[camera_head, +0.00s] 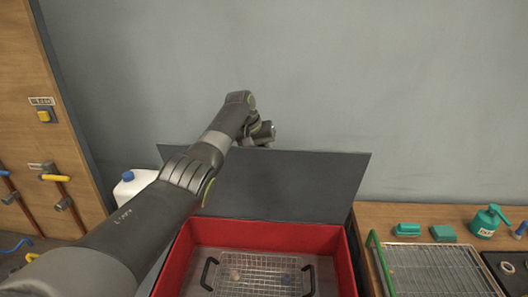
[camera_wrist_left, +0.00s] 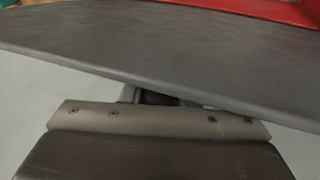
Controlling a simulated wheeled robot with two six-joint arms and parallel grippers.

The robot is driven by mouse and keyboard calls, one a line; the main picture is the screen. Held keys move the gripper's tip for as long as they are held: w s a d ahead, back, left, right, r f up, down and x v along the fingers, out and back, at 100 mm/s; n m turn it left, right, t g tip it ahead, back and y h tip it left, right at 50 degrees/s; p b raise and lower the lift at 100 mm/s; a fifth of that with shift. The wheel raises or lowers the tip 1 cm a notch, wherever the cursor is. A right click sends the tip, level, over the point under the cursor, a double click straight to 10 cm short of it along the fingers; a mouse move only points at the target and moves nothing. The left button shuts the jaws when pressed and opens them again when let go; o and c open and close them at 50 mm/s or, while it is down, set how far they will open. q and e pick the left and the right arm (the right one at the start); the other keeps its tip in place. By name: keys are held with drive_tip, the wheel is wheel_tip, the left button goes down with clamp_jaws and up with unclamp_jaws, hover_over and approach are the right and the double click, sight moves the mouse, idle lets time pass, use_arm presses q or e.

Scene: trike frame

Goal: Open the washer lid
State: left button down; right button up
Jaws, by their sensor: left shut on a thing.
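The washer is a red open-topped box (camera_head: 265,237). Its dark grey lid (camera_head: 285,185) stands raised at the back, tilted up against the grey wall, and the inside is exposed. My left arm reaches over the lid's left part, and my left gripper (camera_head: 262,133) is at the lid's top edge, shut on it. The exact grip is hidden behind the wrist. In the left wrist view the lid (camera_wrist_left: 160,60) spans the picture as a broad grey panel right beside the gripper. My right gripper is not in view.
A wire basket (camera_head: 262,272) with black handles sits inside the washer. A white jug (camera_head: 132,184) stands to the left.

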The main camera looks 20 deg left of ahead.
use_arm(q)
drive_tip(key=shift+s+f, duration=0.1)
drive_tip(key=c, duration=1.1)
unclamp_jaws()
drive_tip(key=shift+r, duration=0.35)
drive_tip(key=shift+b+v, duration=3.4)
drive_tip(key=shift+v, duration=5)
drive_tip(key=shift+f, duration=0.1)
